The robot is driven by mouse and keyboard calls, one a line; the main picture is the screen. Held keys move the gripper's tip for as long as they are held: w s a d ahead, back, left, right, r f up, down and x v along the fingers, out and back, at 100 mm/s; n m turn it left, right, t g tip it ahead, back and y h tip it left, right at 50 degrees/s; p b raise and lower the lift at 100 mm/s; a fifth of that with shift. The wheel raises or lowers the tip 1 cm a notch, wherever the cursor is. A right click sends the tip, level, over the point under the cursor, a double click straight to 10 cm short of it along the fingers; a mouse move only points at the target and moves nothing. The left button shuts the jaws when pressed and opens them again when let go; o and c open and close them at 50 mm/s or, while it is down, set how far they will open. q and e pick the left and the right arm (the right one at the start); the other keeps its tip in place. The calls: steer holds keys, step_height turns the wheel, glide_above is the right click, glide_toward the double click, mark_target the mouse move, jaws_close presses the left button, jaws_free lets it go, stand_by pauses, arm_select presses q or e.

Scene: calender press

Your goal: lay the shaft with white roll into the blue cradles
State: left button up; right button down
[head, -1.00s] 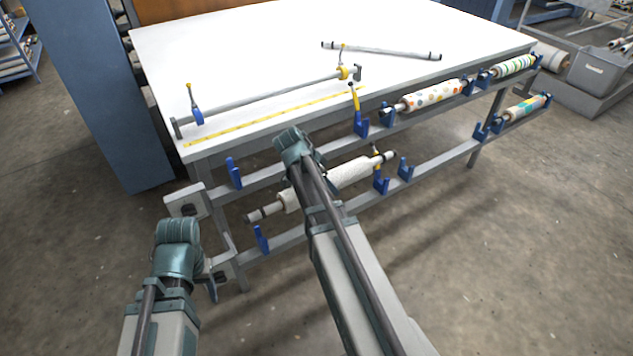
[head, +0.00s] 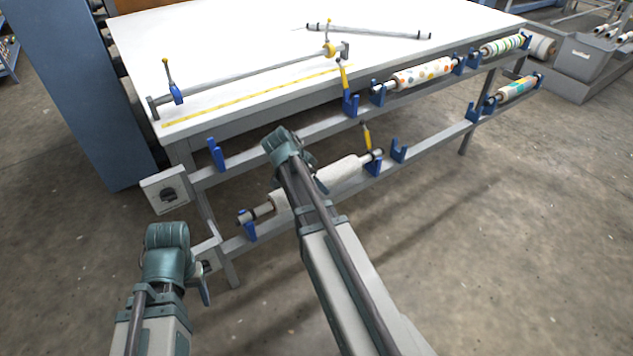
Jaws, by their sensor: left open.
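The shaft with the white roll (head: 340,173) lies along the lower rail of the table frame, partly hidden behind my right arm. Its left end is at the left blue cradle (head: 249,229) and its right end at the right blue cradle (head: 373,167). Both ends look low in the cradles; I cannot tell if they are fully seated. A yellow lever (head: 366,138) stands up at the right cradle. My left gripper (head: 205,288) is open and empty, below and left of the left cradle, apart from the shaft. My right gripper is hidden behind its own arm.
The white table (head: 230,50) carries a clamped bar (head: 250,75) and a loose shaft (head: 370,31). Upper cradles hold a dotted roll (head: 422,72) and a striped roll (head: 502,45); a colored roll (head: 516,88) hangs lower right. A grey box (head: 163,190) sits at the left leg.

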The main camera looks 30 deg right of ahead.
steer(key=shift+f+b, duration=0.35)
steer(key=shift+f, duration=0.3)
steer(key=shift+f+b, duration=0.45)
steer(key=shift+f, duration=0.05)
jaws_free()
steer(key=p+v, duration=1.2)
steer(key=v, duration=0.2)
steer(key=shift+d, duration=0.1)
stand_by(0.5)
steer(key=s+a+r+n+y+p, duration=0.1)
steer(key=s+a+n+y+p, duration=0.1)
steer(key=s+a+n, duration=0.6)
steer(key=s+a+r+n+y+p, duration=0.1)
steer(key=s+a+n+y+p, duration=0.1)
steer(key=s+a+n, duration=0.6)
steer(key=a+n, duration=0.5)
steer(key=a, duration=0.2)
steer(key=shift+a+g+y+p, duration=0.3)
steer(key=shift+a+y+p, duration=0.05)
steer(key=shift+y+p, duration=0.05)
